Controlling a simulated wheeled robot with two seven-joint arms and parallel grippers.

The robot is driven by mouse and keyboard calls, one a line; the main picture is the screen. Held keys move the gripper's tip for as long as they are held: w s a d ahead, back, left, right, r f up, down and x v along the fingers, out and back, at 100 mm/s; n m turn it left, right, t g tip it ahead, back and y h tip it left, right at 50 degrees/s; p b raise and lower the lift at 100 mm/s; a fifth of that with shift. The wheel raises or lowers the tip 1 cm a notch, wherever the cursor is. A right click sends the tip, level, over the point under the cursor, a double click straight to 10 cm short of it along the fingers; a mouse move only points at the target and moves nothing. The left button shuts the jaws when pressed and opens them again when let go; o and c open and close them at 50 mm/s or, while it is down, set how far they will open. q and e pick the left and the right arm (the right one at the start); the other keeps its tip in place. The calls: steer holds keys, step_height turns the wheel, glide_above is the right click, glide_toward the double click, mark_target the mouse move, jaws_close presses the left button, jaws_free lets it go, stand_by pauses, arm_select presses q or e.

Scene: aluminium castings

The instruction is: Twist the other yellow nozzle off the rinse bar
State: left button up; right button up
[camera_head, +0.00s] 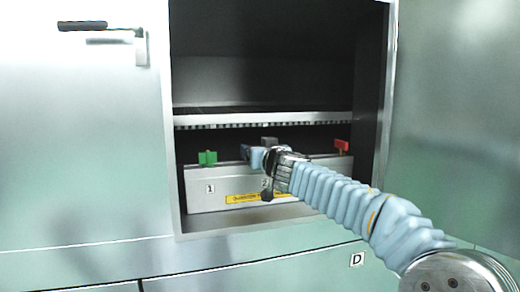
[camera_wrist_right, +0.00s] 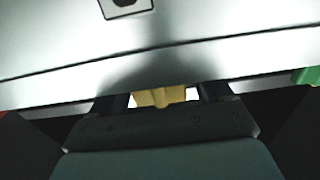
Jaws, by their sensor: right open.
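In the right wrist view, a yellow nozzle (camera_wrist_right: 160,97) sits between the two fingers of my right gripper (camera_wrist_right: 165,95). The fingers are open, one on each side of it, and I cannot tell whether they touch it. In the head view, my right gripper (camera_head: 262,158) reaches into the open cabinet bay, at the top edge of a light grey box front (camera_head: 230,192). The nozzle is hidden there behind the gripper. I cannot clearly make out the rinse bar. My left gripper is not in view.
A green part (camera_head: 207,157) stands left of my gripper and a red part (camera_head: 342,145) right of it, along the box's top edge. A shelf edge (camera_head: 260,119) runs closely above. The bay's metal side walls bound the space. A black handle (camera_head: 82,26) is at upper left.

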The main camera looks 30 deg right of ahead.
steer(key=shift+c, duration=0.2)
steer(key=c, duration=1)
steer(key=shift+s+r+n+y+p, duration=0.1)
steer(key=shift+r+n+y+p, duration=0.1)
steer(key=shift+n+y+p, duration=0.75)
steer(key=shift+a+n+t+y+p, duration=0.15)
steer(key=shift+n+t+y+p, duration=0.2)
steer(key=shift+y+p, duration=0.65)
steer(key=shift+a+n+y+p, duration=0.15)
steer(key=shift+n+y+p, duration=0.5)
steer(key=shift+y+p, duration=0.45)
steer(key=shift+a+n+y+p, duration=0.1)
steer(key=shift+n+y+p, duration=0.55)
steer(key=shift+y+p, duration=0.35)
steer(key=shift+f+n+g+y, duration=0.25)
steer(key=shift+n+g+y, duration=0.4)
steer(key=shift+y, duration=0.4)
steer(key=shift+a, duration=0.1)
